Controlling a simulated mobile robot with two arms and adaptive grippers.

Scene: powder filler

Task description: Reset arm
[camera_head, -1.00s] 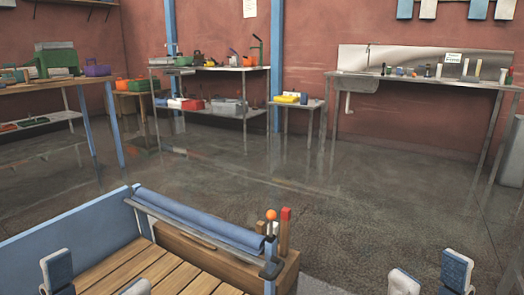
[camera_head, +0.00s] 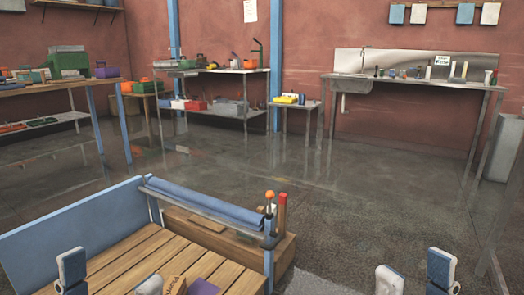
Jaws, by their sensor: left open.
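My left gripper (camera_head: 111,279) is at the bottom left, low in front of the wooden slatted worktop. Its two blue-and-white fingers stand well apart, with nothing seen between them. My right gripper (camera_head: 415,278) is at the bottom right, over the floor beyond the worktop's right end. Its fingers also stand apart, with no object seen between them. The lower parts of both grippers are cut off by the picture's bottom edge.
The slatted worktop (camera_head: 140,262) has a blue back panel (camera_head: 75,230) and a blue roll (camera_head: 205,203). A brown item (camera_head: 175,285) and a purple item (camera_head: 204,287) lie at its front edge. Benches and a sink table (camera_head: 420,82) line the walls. The middle floor is open.

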